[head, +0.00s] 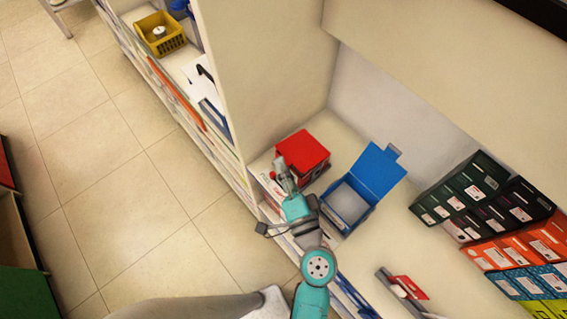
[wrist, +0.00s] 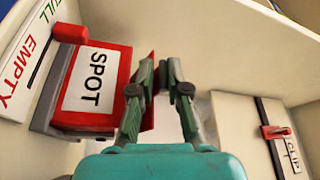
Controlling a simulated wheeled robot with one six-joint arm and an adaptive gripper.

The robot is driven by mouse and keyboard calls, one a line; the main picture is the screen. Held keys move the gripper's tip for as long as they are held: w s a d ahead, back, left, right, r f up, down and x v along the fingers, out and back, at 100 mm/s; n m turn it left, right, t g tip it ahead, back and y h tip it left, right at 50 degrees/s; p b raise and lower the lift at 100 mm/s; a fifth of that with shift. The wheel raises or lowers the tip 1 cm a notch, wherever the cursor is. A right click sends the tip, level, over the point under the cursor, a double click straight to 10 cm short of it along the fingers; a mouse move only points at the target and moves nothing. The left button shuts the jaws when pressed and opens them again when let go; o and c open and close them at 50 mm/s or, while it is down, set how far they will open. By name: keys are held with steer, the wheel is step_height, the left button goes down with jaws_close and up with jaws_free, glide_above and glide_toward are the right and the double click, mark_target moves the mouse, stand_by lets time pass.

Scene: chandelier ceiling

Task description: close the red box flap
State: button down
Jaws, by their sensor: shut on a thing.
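The red box (head: 305,150) stands on the white shelf, and its red top lies over it in the head view. In the wrist view the red box (wrist: 122,65) shows a white panel marked SPOT. A red piece, seemingly its flap (wrist: 149,112), shows by my left finger. My gripper (head: 281,165) is at the box's front left side in the head view. What lies between the tips is hard to see; the flap's edge is partly hidden by the finger.
A blue box (head: 375,175) with its lid raised stands right of the red box. A red-handled clip fixture (head: 408,287) sits nearer on the shelf. Several dark and orange cartons (head: 480,190) stand at the right. A tall panel (head: 262,65) rises behind the red box.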

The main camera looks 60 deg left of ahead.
steer(key=shift+w+f+t, duration=0.1)
steer(key=shift+w+t, duration=0.2)
steer(key=shift+w, duration=0.15)
steer(key=c, duration=1)
jaws_free()
steer(key=shift+w, duration=0.1)
steer(key=shift+s+f, duration=0.15)
steer(key=shift+s, duration=0.15)
